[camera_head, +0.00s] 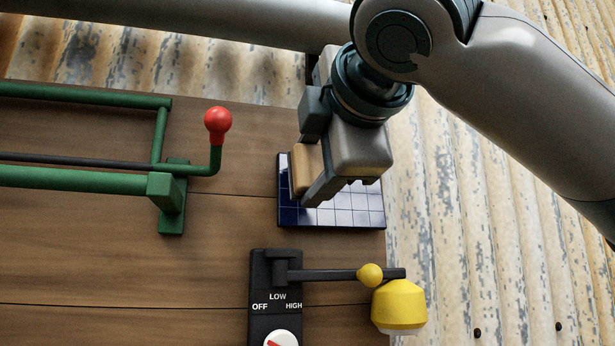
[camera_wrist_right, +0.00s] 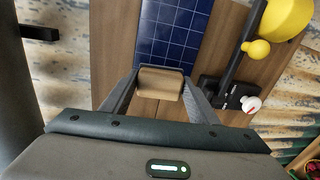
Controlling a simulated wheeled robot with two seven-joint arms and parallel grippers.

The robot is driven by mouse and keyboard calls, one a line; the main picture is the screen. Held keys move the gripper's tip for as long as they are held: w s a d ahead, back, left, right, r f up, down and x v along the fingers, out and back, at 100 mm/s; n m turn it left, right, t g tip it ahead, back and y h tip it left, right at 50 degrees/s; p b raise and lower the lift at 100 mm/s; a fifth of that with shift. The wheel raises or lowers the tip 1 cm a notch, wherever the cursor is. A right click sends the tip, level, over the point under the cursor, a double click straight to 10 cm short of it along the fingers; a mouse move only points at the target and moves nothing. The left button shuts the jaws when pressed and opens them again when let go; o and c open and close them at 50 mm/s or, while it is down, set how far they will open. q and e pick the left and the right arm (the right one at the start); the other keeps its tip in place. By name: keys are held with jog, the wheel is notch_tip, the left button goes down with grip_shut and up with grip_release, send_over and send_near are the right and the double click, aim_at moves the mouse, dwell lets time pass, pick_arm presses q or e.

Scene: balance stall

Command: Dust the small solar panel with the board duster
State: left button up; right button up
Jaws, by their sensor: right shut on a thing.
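The small solar panel (camera_head: 345,217) is a dark blue gridded plate lying on the wooden board, near its right edge. It also shows in the right wrist view (camera_wrist_right: 175,30). My right gripper (camera_head: 312,185) is over the panel's upper part, shut on the board duster (camera_head: 303,167), a tan wooden block. In the right wrist view the duster (camera_wrist_right: 160,83) sits between the two fingers at the panel's near end. Whether its underside touches the panel cannot be told. The gripper hides part of the panel. My left gripper is not in view.
A green frame (camera_head: 90,183) with a red-knobbed lever (camera_head: 217,125) stands on the left. Below the panel are a black dial box (camera_head: 262,290) marked OFF, LOW, HIGH and a yellow lamp (camera_head: 398,305) on an arm. Corrugated metal (camera_head: 480,230) lies beyond the board.

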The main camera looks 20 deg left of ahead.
jog(key=shift+b+v, duration=0.3)
jog(key=shift+v, duration=1.05)
jog(key=shift+b+v, duration=0.35)
jog(key=shift+v, duration=1.15)
